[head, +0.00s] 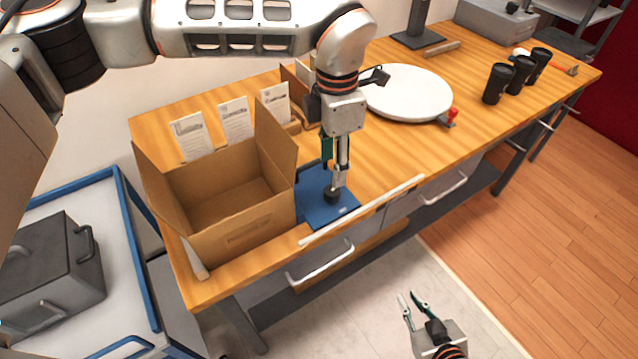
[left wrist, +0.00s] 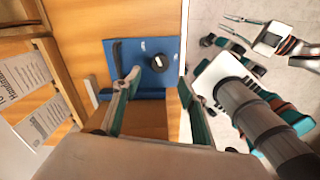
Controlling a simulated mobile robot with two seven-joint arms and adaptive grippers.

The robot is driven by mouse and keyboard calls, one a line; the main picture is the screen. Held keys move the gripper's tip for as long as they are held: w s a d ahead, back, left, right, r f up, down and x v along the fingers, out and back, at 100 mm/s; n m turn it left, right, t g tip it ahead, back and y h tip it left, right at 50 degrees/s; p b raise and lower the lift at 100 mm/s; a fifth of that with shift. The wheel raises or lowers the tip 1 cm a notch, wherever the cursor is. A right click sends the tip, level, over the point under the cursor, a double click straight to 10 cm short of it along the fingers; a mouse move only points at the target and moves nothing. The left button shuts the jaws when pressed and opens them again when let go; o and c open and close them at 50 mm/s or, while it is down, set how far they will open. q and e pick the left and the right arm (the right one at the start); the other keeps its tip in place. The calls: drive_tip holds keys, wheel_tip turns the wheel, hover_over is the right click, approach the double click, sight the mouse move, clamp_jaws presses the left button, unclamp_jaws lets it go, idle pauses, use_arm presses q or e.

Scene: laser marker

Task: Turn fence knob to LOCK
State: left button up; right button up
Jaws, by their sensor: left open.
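A black round knob (head: 331,196) stands on a blue plate (head: 312,212) at the table's front edge. In the left wrist view the knob (left wrist: 158,63) shows from above on the blue plate (left wrist: 137,52), with small white marks too small to read. No other part is clearly the fence. My left gripper (head: 334,168) points down just above the plate. In the left wrist view its fingers (left wrist: 158,84) are spread, with the knob beyond the gap and nothing held. My right gripper (head: 409,298) is open and empty over the floor, clear of the table.
An open cardboard box (head: 225,190) stands close left of the plate. A long white bar (head: 365,210) runs along the front edge. Behind are upright paper cards (head: 233,118) and a white round disc (head: 408,90) with a red knob (head: 452,113). Black cups (head: 497,84) stand farther right.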

sight(332, 190)
use_arm(q)
wheel_tip(332, 190, down, 6)
drive_tip(key=shift+d+f+p, duration=0.1)
drive_tip(key=shift+f+p, duration=0.05)
drive_tip(key=shift+p, duration=0.25)
drive_tip(key=shift+f, duration=0.8)
drive_tip(key=shift+c, duration=0.2)
